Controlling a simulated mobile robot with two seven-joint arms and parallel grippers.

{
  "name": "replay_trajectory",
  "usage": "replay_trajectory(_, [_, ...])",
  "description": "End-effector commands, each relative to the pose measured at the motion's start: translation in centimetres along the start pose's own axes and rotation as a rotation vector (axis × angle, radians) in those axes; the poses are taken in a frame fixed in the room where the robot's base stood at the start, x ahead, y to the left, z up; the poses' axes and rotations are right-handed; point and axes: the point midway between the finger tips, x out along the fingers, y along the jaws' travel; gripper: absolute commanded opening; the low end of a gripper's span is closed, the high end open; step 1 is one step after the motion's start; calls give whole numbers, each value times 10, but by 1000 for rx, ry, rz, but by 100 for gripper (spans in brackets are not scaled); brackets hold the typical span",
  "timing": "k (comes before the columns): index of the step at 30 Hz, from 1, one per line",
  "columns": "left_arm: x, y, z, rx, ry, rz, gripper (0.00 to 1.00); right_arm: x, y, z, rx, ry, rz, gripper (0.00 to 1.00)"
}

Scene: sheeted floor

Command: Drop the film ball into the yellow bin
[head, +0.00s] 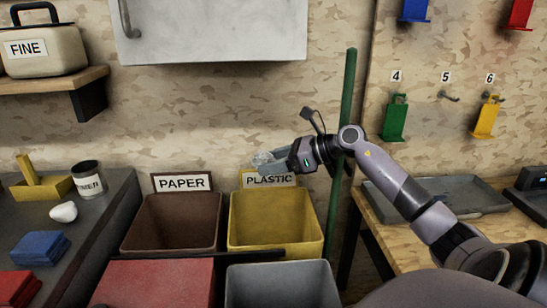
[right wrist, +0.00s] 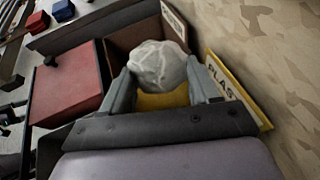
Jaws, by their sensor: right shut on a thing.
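The film ball (right wrist: 158,64) is a crumpled, whitish translucent lump held between the fingertips of my right gripper (right wrist: 163,82). In the head view the ball (head: 262,158) shows small at the tip of the right gripper (head: 272,160). The gripper is shut on it, in front of the PLASTIC sign and above the back part of the yellow bin (head: 275,235). The yellow bin is open at the top, and its visible inside looks empty. In the right wrist view a yellow patch of the bin (right wrist: 165,100) shows below the ball. My left gripper is not in view.
A brown bin (head: 172,222) marked PAPER stands left of the yellow bin. A red-topped box (head: 155,284) and a grey bin (head: 282,286) are in front. A green pole (head: 341,150) stands close to my right wrist. A workbench with a tray (head: 450,195) is at right.

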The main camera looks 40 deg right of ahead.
Motion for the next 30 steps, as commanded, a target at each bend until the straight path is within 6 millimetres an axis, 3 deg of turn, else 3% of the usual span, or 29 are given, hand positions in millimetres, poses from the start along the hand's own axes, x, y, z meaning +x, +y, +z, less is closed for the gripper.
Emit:
replay_trajectory(6, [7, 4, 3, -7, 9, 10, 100, 11, 0, -25, 2, -1, 1, 21])
replay_trajectory(16, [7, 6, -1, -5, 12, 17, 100, 12, 0, -29, -1, 0, 0, 21])
replay_trajectory(17, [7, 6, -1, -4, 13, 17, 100, 12, 0, -29, -1, 0, 0, 64])
replay_trajectory(19, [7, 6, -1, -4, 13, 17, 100, 12, 0, -29, -1, 0, 0, 87])
replay_trajectory(20, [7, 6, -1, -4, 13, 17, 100, 12, 0, -29, -1, 0, 0, 90])
replay_trajectory(30, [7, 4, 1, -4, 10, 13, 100, 12, 0, -29, -1, 0, 1, 90])
